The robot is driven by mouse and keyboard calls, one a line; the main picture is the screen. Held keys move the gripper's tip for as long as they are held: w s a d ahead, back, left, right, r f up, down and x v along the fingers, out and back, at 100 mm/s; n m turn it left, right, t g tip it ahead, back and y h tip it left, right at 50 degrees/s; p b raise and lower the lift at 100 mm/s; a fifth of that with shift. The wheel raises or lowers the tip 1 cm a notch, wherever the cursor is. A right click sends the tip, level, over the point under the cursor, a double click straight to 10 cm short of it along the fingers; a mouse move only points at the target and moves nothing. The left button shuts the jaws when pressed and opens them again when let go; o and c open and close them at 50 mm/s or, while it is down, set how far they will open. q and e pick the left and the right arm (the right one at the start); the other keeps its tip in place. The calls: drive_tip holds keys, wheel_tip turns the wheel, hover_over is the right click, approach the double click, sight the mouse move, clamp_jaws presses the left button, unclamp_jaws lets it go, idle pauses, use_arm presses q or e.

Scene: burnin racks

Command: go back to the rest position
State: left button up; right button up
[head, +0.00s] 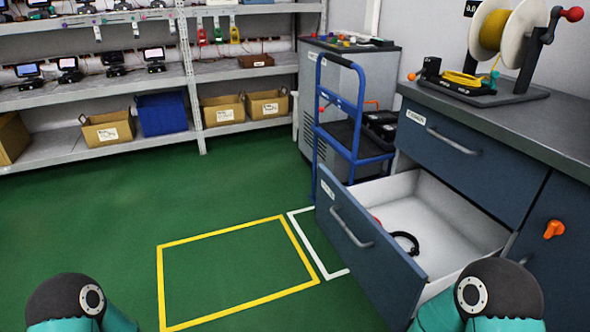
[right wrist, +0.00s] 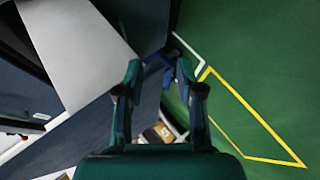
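My right gripper (right wrist: 158,70) shows in the right wrist view with its two fingers apart and nothing held between them. The blue trolley shows behind the gap, apart from the fingers. In the head view only rounded dark and teal parts of my two arms show at the bottom left and bottom right. Neither gripper shows there, and my left gripper is in no view.
An open drawer (head: 352,245) juts from the blue cabinet at right, with a black curved item (head: 407,241) inside. A blue trolley (head: 357,118) stands behind it. Shelves (head: 60,148) line the back. Green floor inside the yellow outline (head: 240,231) is clear.

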drive_tip(key=s+a+f+m+g+y, duration=0.25)
drive_tip(key=s+f+m+y, duration=0.2)
drive_tip(key=f, duration=0.45)
drive_tip(key=s+a+f+m+g+y, duration=0.3)
drive_tip(key=s+a+m+g+y, duration=0.25)
drive_tip(key=s+a, duration=0.5)
wheel_tip(320, 180, up, 31)
drive_tip(key=p, duration=3.1)
drive_tip(key=shift+s+d+r, duration=0.15)
drive_tip(key=shift+d, duration=0.3)
